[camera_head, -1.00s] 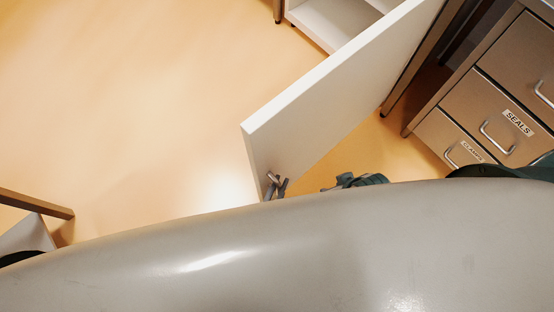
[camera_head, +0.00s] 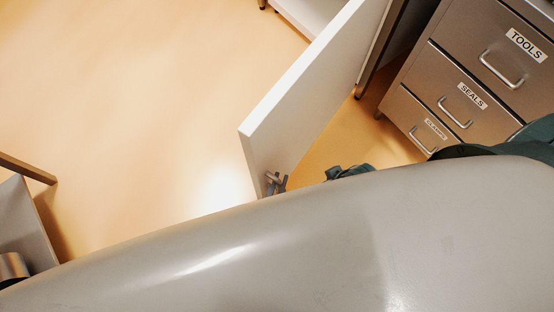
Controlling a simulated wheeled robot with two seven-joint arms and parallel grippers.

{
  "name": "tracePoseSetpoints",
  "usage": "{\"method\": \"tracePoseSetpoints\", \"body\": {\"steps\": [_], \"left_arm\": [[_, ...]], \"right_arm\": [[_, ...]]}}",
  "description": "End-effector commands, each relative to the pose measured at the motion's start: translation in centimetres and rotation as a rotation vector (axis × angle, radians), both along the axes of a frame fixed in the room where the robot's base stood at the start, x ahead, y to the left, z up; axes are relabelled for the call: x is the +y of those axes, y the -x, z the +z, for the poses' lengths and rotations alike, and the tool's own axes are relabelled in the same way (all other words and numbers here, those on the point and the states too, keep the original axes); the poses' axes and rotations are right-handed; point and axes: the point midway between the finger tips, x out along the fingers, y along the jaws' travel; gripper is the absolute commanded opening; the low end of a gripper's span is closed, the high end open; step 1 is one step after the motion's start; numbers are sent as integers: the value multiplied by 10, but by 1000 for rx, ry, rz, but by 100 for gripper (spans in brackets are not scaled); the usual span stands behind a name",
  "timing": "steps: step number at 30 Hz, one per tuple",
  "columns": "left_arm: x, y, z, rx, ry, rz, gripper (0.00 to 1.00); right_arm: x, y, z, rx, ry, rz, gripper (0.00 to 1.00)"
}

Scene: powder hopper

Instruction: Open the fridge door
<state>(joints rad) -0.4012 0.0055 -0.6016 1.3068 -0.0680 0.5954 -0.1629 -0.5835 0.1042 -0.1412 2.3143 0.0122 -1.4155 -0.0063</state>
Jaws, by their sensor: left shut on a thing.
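The white fridge door (camera_head: 305,105) stands swung out from the white fridge body (camera_head: 308,14) at the top of the view. Its free edge points down and left towards me. My left gripper (camera_head: 275,183) is at the lower end of the door, by its free edge, shut on the door handle. The handle is mostly hidden by the fingers. Only a little of the fridge inside shows. My right gripper is not in view.
A piece of furniture with a leg (camera_head: 28,168) is at the left edge. The floor (camera_head: 130,110) left of the door is clear.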

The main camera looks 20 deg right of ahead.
Motion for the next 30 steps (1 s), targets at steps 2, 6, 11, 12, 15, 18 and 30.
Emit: {"method": "tracePoseSetpoints", "body": {"steps": [2, 6, 11, 12, 15, 18, 30], "left_arm": [[-1, -1, 1, -3, 1, -2, 0], [-2, 0, 1, -2, 1, -3, 0], [-2, 0, 1, -2, 1, -3, 0], [-2, 0, 1, -2, 1, -3, 0], [-2, 0, 1, -1, 2, -3, 20], [-1, 0, 1, -1, 2, -3, 20], [4, 8, 0, 1, 1, -3, 20]], "right_arm": [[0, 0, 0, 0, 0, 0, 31], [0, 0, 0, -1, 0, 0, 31], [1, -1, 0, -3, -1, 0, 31], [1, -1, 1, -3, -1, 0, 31], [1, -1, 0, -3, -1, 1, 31], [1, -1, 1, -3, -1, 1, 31], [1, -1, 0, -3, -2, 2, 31]]}}
